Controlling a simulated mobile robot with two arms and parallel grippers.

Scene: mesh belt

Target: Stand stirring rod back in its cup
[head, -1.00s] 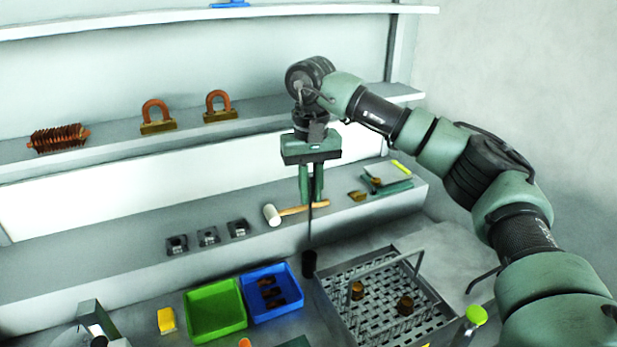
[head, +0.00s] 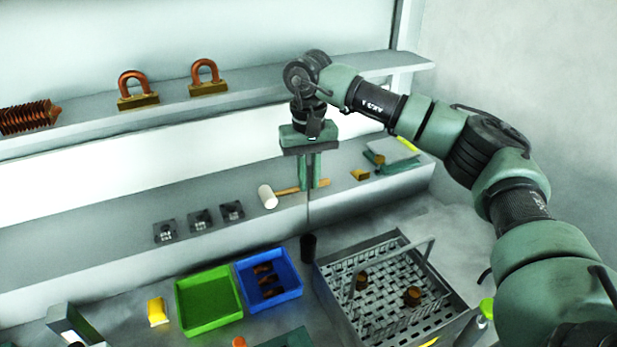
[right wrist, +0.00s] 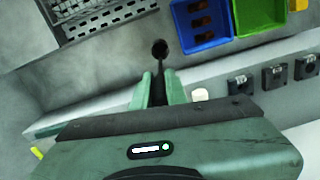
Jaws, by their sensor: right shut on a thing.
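My right gripper (head: 309,183) points down and is shut on the dark, thin stirring rod (head: 309,212), which hangs upright below its fingers. The small black cup (head: 308,247) stands on the bench beneath the rod. The rod's lower end meets the cup's mouth in the head view; I cannot tell whether it is inside or just above. In the right wrist view, the cup (right wrist: 160,47) lies just beyond the fingers (right wrist: 158,85), and the rod runs toward its round opening. My left gripper is not in view.
A blue tray (head: 295,290) of brown parts and a green tray (head: 208,325) stand left of the cup. A grey mesh basket (head: 330,295) stands close on its right. A white-headed mallet (head: 268,196) lies on the ledge behind.

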